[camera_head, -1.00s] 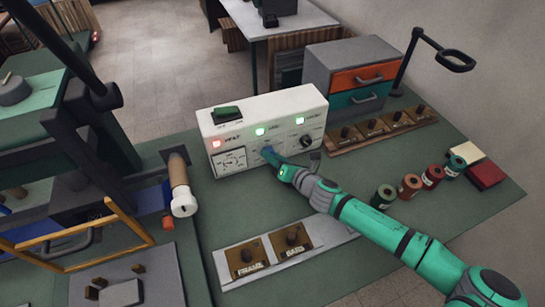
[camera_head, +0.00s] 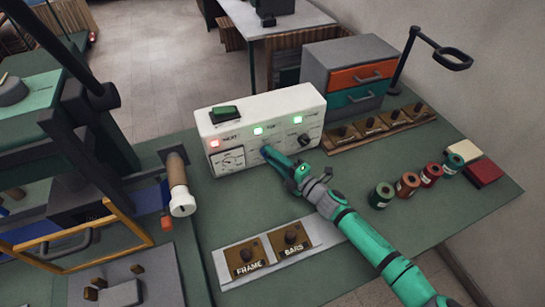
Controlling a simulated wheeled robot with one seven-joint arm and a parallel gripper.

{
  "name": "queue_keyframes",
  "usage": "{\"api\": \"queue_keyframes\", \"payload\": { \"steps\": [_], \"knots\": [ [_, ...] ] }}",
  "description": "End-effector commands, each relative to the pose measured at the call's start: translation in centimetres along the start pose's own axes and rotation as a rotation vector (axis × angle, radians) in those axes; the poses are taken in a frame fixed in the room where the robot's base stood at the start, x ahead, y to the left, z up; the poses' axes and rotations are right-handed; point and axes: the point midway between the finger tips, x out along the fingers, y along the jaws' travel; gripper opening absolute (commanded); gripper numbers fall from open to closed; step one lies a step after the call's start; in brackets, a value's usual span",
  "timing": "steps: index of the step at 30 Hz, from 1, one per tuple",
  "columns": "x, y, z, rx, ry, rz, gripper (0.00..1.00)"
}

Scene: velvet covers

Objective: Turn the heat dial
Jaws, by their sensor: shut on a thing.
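The white control box (camera_head: 291,114) stands on the green bench top, its front panel facing me. A red lamp (camera_head: 215,143) marked HEAT is lit at the left of the panel, above a square gauge (camera_head: 228,161). A black dial (camera_head: 304,140) sits at the panel's right. My gripper (camera_head: 267,151) reaches the middle of the panel, just right of the gauge. It is shut on a dial there, which its fingers hide almost wholly, so its pointer cannot be read.
A green switch (camera_head: 225,113) is on the box top. Several coloured spools (camera_head: 407,184) stand right of my arm. A plate with FRAME and BARS blocks (camera_head: 246,260) lies in front. A drawer unit (camera_head: 349,77) stands behind, and a press with a roller (camera_head: 178,180) at left.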

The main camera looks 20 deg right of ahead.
Motion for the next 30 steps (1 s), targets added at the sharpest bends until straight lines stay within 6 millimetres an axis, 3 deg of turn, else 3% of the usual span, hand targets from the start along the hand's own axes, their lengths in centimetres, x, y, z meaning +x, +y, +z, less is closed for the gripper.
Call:
{"api": "queue_keyframes", "payload": {
  "steps": [10, 28, 29, 30],
  "knots": [
    [-0.07, -0.22, 0.21, 0.153, -0.005, 0.063, 0.10],
    [-0.07, -0.26, 0.24, 0.188, -0.005, 0.076, 0.10],
    [-0.07, -0.26, 0.24, 0.188, -0.006, 0.076, 0.34],
    [-0.07, -0.25, 0.23, 0.188, -0.005, 0.076, 0.44]
  ]
}}
